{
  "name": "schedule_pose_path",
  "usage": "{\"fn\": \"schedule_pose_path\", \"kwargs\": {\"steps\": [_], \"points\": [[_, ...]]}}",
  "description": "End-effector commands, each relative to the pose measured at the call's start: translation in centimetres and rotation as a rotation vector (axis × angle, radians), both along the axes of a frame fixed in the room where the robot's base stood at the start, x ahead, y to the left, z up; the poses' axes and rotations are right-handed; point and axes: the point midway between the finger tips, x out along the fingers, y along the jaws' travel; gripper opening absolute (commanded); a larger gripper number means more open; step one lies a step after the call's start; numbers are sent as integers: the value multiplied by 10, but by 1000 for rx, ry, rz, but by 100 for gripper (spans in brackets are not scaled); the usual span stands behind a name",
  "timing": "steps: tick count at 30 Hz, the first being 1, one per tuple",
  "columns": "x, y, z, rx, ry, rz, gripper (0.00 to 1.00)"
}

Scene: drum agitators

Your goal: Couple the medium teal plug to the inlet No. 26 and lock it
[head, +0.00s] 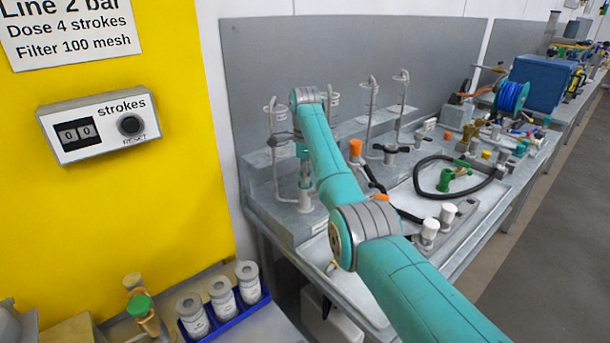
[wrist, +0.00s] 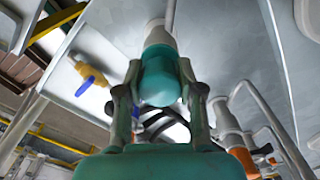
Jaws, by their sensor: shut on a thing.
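The teal plug (wrist: 160,82) is between the two fingers of my gripper (wrist: 160,98) in the wrist view, and the gripper is shut on it. A pale grey cylindrical fitting (wrist: 157,36) lies directly beyond the plug and in line with it. I cannot tell whether they are seated together or locked. In the head view my gripper (head: 305,180) points down over a grey fitting (head: 305,202) at the left end of the bench; the plug is hard to make out there. No inlet number is readable.
Several upright rods with hooked tops (head: 369,105) stand along the bench back. An orange-capped fitting (head: 356,148), a black hose (head: 440,190), a green fitting (head: 446,180) and white-capped fittings (head: 430,230) lie to the right. The stroke counter (head: 98,122) reads 00. Grey canisters (head: 222,296) stand in a blue tray.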

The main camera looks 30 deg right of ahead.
Motion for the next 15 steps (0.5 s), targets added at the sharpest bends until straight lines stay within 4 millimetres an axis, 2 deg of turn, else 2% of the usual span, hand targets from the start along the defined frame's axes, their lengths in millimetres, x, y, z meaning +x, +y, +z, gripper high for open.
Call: {"fn": "schedule_pose_path", "kwargs": {"steps": [6, 7, 9, 10, 15], "points": [[0, 0, -1, 0, 0, 0, 2], [0, 0, -1, 0, 0, 0, 42], [0, 0, -1, 0, 0, 0, 59], [0, 0, -1, 0, 0, 0, 66], [0, 0, 0, 0, 0, 0, 66]]}}
